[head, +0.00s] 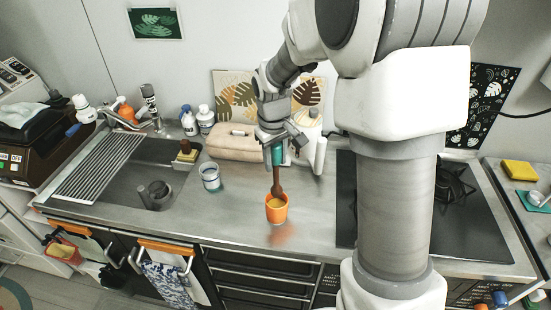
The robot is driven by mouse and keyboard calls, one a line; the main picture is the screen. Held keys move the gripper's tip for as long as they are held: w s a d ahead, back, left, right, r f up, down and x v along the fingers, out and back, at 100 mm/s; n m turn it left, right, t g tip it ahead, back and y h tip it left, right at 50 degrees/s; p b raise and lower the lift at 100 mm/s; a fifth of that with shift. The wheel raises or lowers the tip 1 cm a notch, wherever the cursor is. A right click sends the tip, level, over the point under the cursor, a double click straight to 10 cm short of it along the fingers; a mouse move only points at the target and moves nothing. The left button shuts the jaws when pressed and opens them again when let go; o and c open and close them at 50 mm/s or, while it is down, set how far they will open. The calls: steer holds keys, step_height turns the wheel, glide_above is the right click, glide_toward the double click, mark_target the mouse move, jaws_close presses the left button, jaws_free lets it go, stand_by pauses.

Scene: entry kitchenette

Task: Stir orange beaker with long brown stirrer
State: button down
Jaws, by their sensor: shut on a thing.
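The orange beaker (277,214) stands upright on the steel counter, near the middle of the head view. The long brown stirrer (276,178) hangs upright from my gripper (274,155). My gripper is shut on the stirrer's upper part and is above the beaker. The stirrer's wide lower end (277,191) is at the beaker's mouth, and I cannot tell how far it reaches inside. Yellowish contents show at the beaker's opening.
A glass jar (210,178) stands left of the beaker. The sink (150,185) is left and a dark cooktop (475,225) is right. The counter just around the beaker is clear.

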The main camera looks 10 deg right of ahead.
steer(key=shift+r, duration=0.1)
steer(key=shift+r+p, duration=1.65)
steer(key=shift+r, duration=0.55)
